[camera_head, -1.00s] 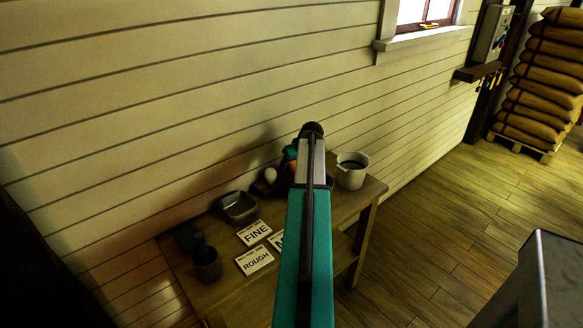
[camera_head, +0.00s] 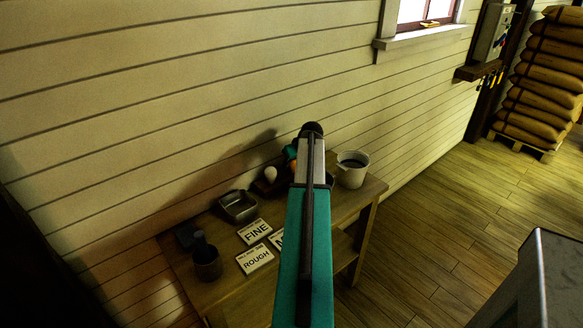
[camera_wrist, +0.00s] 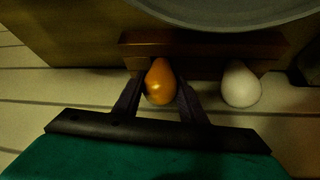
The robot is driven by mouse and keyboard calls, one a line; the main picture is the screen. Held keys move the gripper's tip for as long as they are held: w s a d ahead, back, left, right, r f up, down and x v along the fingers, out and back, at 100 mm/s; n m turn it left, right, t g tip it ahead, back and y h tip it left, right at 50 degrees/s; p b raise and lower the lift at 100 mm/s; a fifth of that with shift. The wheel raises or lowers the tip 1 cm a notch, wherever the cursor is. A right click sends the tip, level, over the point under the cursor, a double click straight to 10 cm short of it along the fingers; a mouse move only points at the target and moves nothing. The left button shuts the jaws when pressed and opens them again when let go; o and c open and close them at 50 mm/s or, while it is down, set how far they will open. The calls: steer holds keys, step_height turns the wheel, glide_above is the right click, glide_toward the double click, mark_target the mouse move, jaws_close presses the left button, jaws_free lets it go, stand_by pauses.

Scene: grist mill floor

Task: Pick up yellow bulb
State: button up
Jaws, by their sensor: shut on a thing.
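The yellow bulb (camera_wrist: 160,84) is an orange-yellow, egg-shaped thing between the two fingers of my gripper (camera_wrist: 160,92) in the wrist view. My gripper is shut on it. Behind the bulb is a dark reddish-brown wooden holder (camera_wrist: 200,50); I cannot tell whether the bulb still touches it. A white bulb (camera_wrist: 241,84) is at the same holder, to the right of my gripper. In the head view the white bulb (camera_head: 270,174) shows left of my arm, which mostly hides the gripper and the yellow bulb.
The wooden table (camera_head: 362,205) stands against the plank wall. A pale pot (camera_head: 352,176) stands right of my arm. A metal pan (camera_head: 238,208), a dark cup (camera_head: 207,264) and signs reading FINE (camera_head: 254,231) and ROUGH (camera_head: 254,258) are on the left.

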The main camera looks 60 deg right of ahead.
stand_by(0.3)
steer(key=shift+r, duration=0.7)
step_height(320, 180, up, 6)
steer(key=shift+f+b, duration=0.15)
steer(key=shift+b, duration=0.45)
steer(key=shift+s+a+f, duration=0.1)
steer(key=shift+s+a, duration=0.15)
steer(key=shift+a, duration=0.6)
steer(key=s+a+b, duration=0.1)
steer(key=s+a, duration=0.1)
steer(key=a, duration=0.5)
steer(key=s+a+b, duration=0.1)
steer(key=s+a, duration=0.2)
steer(key=a, duration=0.5)
steer(key=shift+a, duration=0.25)
steer(key=shift+w, duration=0.1)
